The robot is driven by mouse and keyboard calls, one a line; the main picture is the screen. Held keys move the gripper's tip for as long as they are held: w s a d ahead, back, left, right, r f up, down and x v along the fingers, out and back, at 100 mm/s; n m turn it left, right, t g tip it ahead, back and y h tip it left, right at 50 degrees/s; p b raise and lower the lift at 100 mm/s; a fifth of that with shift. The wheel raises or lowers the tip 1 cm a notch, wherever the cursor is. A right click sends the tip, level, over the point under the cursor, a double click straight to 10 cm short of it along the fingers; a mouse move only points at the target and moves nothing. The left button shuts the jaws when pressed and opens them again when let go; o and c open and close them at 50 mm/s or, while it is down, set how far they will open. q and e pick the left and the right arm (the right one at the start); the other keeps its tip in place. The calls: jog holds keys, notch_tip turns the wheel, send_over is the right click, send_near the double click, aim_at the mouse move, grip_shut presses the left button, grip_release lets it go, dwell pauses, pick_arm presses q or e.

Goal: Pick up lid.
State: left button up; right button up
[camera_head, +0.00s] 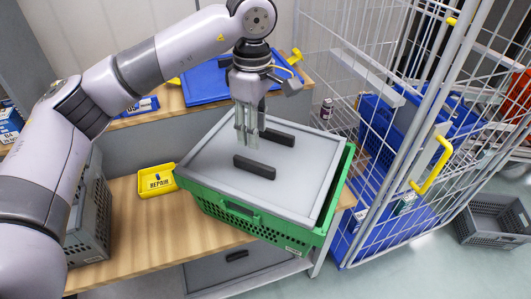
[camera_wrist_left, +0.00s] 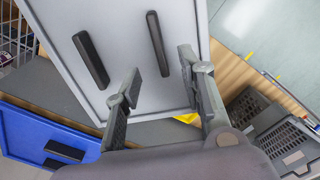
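The lid (camera_head: 215,160) is a flat light-grey panel with two black bar handles. It lies on a green crate (camera_head: 228,209) on the wooden table, and its grey face shows in the left wrist view (camera_wrist_left: 118,45). The near handle (camera_head: 254,167) and far handle (camera_head: 278,137) are both free of the fingers. My left gripper (camera_head: 247,140) points down over the lid beside the handles. In the left wrist view, its fingers (camera_wrist_left: 160,62) are apart and empty, with one handle (camera_wrist_left: 157,43) showing between them. Contact with the lid cannot be told. My right gripper is out of view.
A yellow bin (camera_head: 157,181) stands left of the green crate. A blue lid (camera_head: 205,83) lies on the raised shelf behind. A wire roll cage (camera_head: 372,75) stands close on the right. A grey crate (camera_head: 90,215) is at left.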

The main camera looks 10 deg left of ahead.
aim_at(254, 162)
pick_arm(q)
jog(key=f, duration=0.4)
jog(key=shift+w+p, duration=0.25)
jog(key=shift+p, duration=0.1)
notch_tip(254, 162, down, 2)
jog(key=shift+f, duration=0.1)
jog(key=shift+a+f+p, duration=0.1)
jog(key=shift+f+p, duration=0.2)
jog(key=shift+p, duration=0.2)
jog(key=f, duration=0.1)
jog(key=f+p, duration=0.1)
jog(key=f, duration=0.1)
jog(key=shift+a+f+p, duration=0.25)
jog(key=shift+f+p, duration=0.1)
jog(key=shift+f, duration=0.5)
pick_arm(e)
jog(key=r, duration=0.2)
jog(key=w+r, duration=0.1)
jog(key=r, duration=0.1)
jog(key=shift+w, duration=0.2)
pick_arm(q)
jog(key=shift+c, duration=0.6)
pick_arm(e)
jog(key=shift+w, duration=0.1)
pick_arm(q)
jog(key=shift+c, duration=1.3)
grip_shut()
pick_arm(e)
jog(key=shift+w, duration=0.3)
